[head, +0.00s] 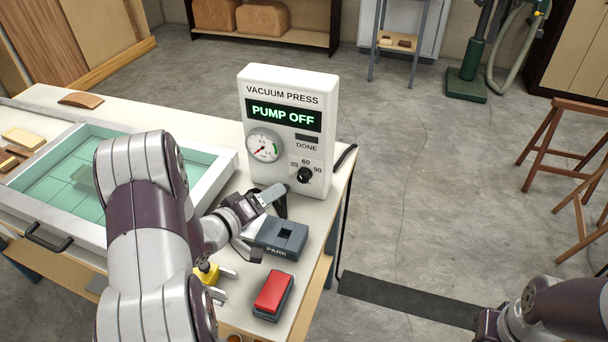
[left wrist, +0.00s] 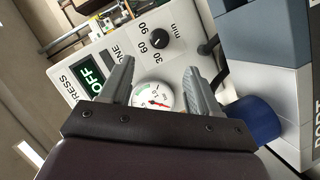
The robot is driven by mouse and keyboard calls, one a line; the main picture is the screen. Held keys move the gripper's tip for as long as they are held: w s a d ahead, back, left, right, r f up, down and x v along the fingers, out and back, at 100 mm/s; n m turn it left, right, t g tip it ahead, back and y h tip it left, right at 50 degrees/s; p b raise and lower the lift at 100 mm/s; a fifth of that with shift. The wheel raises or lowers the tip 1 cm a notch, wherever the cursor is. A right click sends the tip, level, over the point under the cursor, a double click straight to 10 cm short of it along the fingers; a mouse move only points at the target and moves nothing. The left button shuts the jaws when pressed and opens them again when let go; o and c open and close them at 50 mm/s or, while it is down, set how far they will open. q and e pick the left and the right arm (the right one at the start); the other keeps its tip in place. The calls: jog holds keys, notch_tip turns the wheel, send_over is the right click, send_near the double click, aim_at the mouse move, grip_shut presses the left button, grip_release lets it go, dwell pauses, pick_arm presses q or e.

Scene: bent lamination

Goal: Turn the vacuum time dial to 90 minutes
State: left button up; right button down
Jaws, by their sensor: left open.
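The vacuum press (head: 288,130) is a white box at the table's right end, its display reading PUMP OFF. Its vacuum time dial (head: 304,175) is a small black knob at the lower right of its face, under the marks 30, 60 and 90. The dial also shows in the left wrist view (left wrist: 159,39), beyond the fingers; its pointer is too small to read surely. My left gripper (head: 278,198) is open and empty, below and left of the dial, apart from it. It also shows in the left wrist view (left wrist: 158,70). My right gripper is out of view.
A round gauge (head: 264,146) sits left of the dial. A grey block marked PARK (head: 281,237) and a red button (head: 273,292) lie in front of the press. A framed green tray (head: 205,187) is at left. My right arm is at the lower right, over floor.

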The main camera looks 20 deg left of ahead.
aim_at(301, 178)
pick_arm(q)
jog(key=x, duration=1)
jog(key=shift+w+d, duration=0.1)
jog(key=shift+w, duration=0.05)
jog(key=shift+w+f, duration=0.1)
jog(key=shift+w, duration=0.25)
jog(key=shift+s, duration=0.1)
jog(key=c, duration=1)
jog(key=shift+c, duration=0.2)
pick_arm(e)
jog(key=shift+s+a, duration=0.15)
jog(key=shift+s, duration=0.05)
